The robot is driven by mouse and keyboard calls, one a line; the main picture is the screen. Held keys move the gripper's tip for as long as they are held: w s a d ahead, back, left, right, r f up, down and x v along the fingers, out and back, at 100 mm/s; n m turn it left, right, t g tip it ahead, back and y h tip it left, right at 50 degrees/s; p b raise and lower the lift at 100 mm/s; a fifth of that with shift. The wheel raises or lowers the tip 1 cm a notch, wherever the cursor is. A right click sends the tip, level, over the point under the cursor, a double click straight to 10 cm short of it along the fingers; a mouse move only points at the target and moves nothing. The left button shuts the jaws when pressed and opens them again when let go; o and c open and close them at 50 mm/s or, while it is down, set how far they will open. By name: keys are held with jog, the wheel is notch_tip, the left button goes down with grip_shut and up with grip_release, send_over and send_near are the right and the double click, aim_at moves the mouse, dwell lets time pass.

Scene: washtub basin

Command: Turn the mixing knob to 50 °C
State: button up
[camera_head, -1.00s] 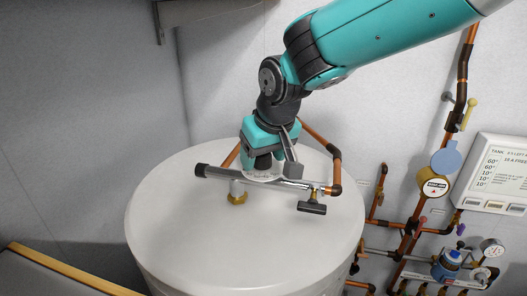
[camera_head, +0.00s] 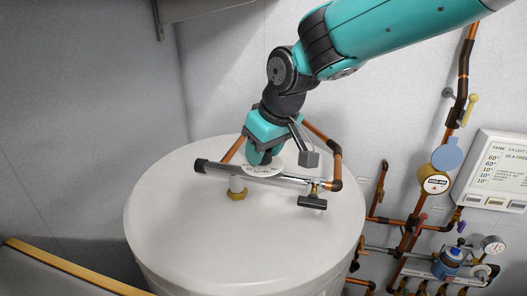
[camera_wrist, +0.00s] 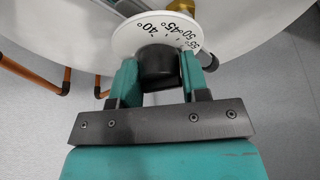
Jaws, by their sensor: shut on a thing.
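The mixing knob (camera_wrist: 160,68) is black and round, and it sits between the two teal fingers of my gripper (camera_wrist: 160,76) in the wrist view. My gripper is shut on it. Behind the knob is a white dial disc (camera_wrist: 126,42). I see no pointer on the knob. In the head view my gripper (camera_head: 264,155) reaches down to the disc (camera_head: 262,171) by the chrome pipe; the fingers hide most of the knob.
The knob's chrome pipe (camera_head: 222,169) crosses above a white tank (camera_head: 170,240). A black-handled valve (camera_head: 312,202) and a copper pipe (camera_head: 336,165) stand close right of my gripper. More pipes, gauges and a sign (camera_head: 497,172) line the wall at right.

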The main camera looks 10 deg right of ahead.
jog(key=shift+w+n+g+y+b, duration=0.1)
jog(key=shift+n+g+y+b, duration=0.3)
jog(key=shift+n, duration=1.1)
jog(key=shift+r, duration=0.1)
jog(key=o, duration=0.9)
jog(key=b+v, duration=0.2)
jog(key=v, duration=1.5)
jog(key=shift+d, duration=0.3)
jog(key=shift+r, duration=0.1)
